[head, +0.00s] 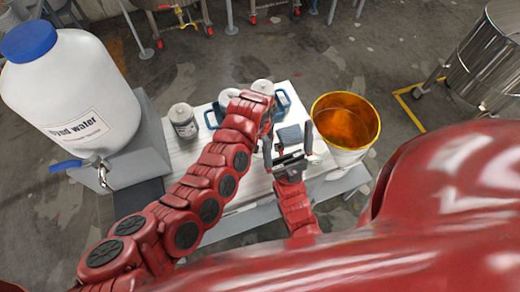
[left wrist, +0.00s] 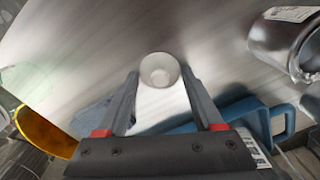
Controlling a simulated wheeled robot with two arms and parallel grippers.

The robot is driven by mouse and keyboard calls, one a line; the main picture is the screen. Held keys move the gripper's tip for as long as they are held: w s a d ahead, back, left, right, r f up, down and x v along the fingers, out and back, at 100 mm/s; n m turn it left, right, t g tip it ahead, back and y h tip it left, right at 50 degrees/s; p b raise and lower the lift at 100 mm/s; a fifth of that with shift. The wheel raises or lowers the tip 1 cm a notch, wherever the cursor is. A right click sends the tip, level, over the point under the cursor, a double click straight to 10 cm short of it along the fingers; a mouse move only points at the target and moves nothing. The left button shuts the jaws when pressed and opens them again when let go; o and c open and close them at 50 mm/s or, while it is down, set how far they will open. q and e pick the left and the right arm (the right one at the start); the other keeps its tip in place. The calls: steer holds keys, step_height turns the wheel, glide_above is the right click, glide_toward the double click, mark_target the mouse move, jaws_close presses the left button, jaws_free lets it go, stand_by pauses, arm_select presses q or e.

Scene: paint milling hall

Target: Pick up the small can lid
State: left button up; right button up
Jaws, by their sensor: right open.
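In the left wrist view a small white round piece, seemingly the small can lid (left wrist: 160,70), sits between the two fingertips of my left gripper (left wrist: 160,73). The fingers stand about as far apart as the lid is wide. I cannot tell whether they touch it or whether it rests on the table. In the head view my left arm reaches over the table and hides the lid and most of that gripper. My right gripper (head: 288,128) is open and empty over the table's right part, close beside the left arm.
A metal can (head: 183,122) stands on the light table (head: 185,160), left of a tray with blue handles (head: 284,100). A bucket with amber inside (head: 345,115) stands at the right. A large water container (head: 75,85) with a tap is at the left.

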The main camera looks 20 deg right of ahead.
arm_select(q)
steer(key=c, duration=0.8)
steer(key=shift+r, duration=0.15)
